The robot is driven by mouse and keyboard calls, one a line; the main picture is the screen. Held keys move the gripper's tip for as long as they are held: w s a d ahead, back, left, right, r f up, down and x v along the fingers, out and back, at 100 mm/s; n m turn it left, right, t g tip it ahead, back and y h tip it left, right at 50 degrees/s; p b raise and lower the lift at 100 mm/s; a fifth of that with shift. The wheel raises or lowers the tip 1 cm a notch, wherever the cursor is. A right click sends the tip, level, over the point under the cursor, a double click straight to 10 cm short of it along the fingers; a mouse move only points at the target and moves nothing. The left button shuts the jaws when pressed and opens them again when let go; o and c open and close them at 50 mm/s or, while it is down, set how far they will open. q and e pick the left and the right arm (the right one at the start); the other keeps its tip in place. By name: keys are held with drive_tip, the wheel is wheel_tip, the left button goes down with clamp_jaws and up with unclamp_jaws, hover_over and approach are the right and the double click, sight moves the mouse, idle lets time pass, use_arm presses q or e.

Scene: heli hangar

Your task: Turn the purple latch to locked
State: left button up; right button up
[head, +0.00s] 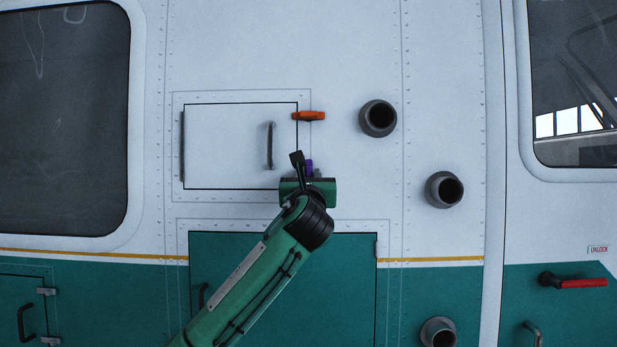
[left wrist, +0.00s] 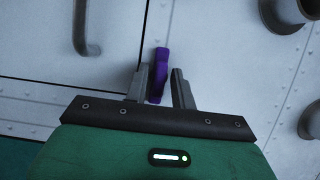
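The purple latch (head: 309,168) sits by the lower right corner of the white hatch door (head: 225,145). It stands roughly upright in the head view, its lower part hidden behind my left gripper (head: 307,179). In the left wrist view the purple latch (left wrist: 160,72) lies between the two grey fingers of my left gripper (left wrist: 162,72). It is close to the left finger, and a gap shows between it and the right finger. The fingers stand apart. I cannot tell whether the left finger touches it. My right gripper is in neither view.
An orange latch (head: 308,115) lies level at the door's upper right corner. A dark handle (head: 270,146) stands on the door. Round grey pipe stubs (head: 378,118) jut out to the right. A green panel (head: 340,285) lies below; the wall just right of the latches is clear.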

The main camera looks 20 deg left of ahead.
use_arm(q)
drive_tip(key=c, duration=0.3)
clamp_jaws()
drive_tip(key=n+g+y+b, duration=0.1)
drive_tip(key=n+g+b, duration=0.1)
drive_tip(key=n, duration=0.5)
drive_tip(key=n+g+y+b, duration=0.2)
drive_tip(key=n+g, duration=0.1)
drive_tip(key=n, duration=0.5)
drive_tip(key=n+g+y+b, duration=0.2)
drive_tip(key=n, duration=0.5)
drive_tip(key=shift+d+g, duration=0.15)
drive_tip(key=shift+g, duration=0.15)
drive_tip(key=shift+n, duration=0.3)
